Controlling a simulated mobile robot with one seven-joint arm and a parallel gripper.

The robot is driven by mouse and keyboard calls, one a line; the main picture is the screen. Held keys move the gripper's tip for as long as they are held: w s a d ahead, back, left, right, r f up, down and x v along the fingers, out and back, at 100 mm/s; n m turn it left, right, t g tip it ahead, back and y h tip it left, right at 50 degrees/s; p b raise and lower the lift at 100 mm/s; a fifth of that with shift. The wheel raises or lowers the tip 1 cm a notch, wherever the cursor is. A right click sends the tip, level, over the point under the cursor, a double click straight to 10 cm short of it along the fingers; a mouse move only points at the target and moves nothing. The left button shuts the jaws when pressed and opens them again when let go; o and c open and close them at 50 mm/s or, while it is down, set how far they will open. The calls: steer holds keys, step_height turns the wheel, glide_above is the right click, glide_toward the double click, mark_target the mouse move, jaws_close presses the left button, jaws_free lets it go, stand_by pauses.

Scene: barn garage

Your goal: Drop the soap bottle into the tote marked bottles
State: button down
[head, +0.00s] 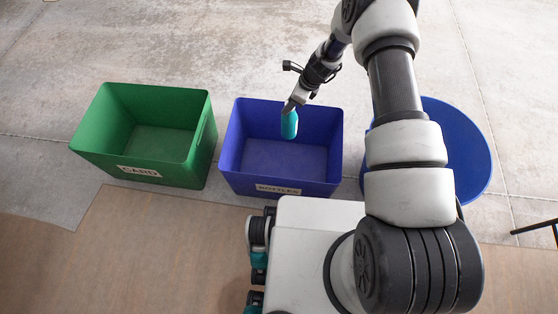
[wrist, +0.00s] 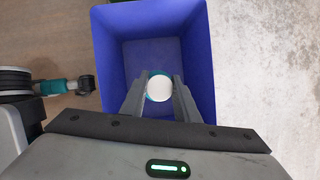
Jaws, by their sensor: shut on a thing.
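The soap bottle is a teal bottle (head: 289,125) hanging from my gripper (head: 293,103) in the head view. In the wrist view the bottle's round pale end (wrist: 159,88), with a teal edge, sits between the two fingers of my gripper (wrist: 159,92). My gripper is shut on it. The blue tote (head: 322,190) has a label reading BOTTLES (head: 278,189) on its front. Its inside looks empty. In the wrist view the tote (wrist: 112,62) surrounds the bottle, which is over its opening. How far the bottle is above the floor of the tote is hard to tell.
A green tote marked CARD (head: 195,160) stands left of the blue one and looks empty. A round blue container (head: 470,150) stands to the right, partly hidden by my arm. Concrete floor (head: 200,45) behind the totes is clear. A dark thin object (head: 535,230) shows at the right edge.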

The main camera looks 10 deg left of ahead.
mark_target(289, 114)
steer(key=shift+w+f+b, duration=0.1)
steer(key=shift+f+b, duration=1.6)
steer(key=shift+f, duration=1.4)
steer(key=c, duration=1.3)
jaws_free()
steer(key=shift+r, duration=0.1)
steer(key=p+v, duration=0.4)
steer(key=v, duration=1.3)
steer(key=shift+r, duration=0.1)
